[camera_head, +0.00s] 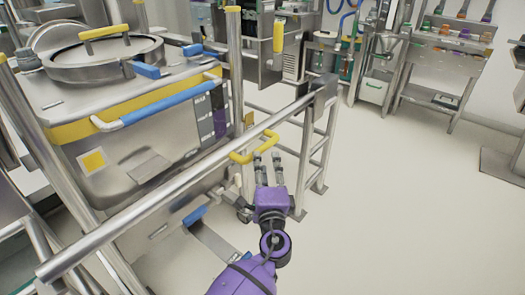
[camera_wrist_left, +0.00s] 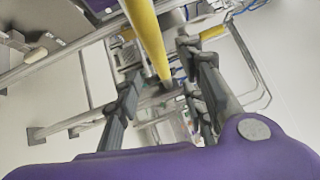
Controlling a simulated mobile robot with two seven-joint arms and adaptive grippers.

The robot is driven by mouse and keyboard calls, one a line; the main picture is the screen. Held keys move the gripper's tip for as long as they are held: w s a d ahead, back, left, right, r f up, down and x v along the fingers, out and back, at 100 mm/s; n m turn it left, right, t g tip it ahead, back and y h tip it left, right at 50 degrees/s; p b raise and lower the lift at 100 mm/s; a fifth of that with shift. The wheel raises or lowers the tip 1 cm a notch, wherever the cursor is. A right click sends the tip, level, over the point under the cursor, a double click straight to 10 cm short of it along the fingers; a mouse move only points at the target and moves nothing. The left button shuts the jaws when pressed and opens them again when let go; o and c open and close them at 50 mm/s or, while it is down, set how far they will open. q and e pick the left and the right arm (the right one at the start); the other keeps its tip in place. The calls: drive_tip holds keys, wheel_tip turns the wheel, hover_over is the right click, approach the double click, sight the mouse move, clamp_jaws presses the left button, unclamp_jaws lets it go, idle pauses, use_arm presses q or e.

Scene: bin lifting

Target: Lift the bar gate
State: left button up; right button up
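The bar gate (camera_head: 165,195) is a long grey metal bar running diagonally across the front of the steel machine, level with its right end near a grey post. A yellow handle (camera_head: 255,148) sits on the bar toward that end. My purple left gripper (camera_head: 267,158) is just below and beside this handle, its dark fingers pointing up at it. In the left wrist view the fingers (camera_wrist_left: 160,85) are spread apart, with a yellow bar (camera_wrist_left: 150,35) showing between them. Contact with the handle cannot be told. My right gripper is not in view.
The steel machine (camera_head: 130,100) with a round lid and blue and yellow handles stands behind the bar. A grey rail frame (camera_head: 318,140) stands at the bar's right end. Pale floor (camera_head: 400,220) is clear at right. Shelves (camera_head: 445,60) stand at the back.

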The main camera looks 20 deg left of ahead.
sight(262, 149)
use_arm(q)
drive_tip(key=x, duration=0.7)
drive_tip(key=shift+w+a, duration=0.15)
drive_tip(key=shift+w, duration=0.05)
drive_tip(key=shift+f, duration=0.1)
clamp_jaws()
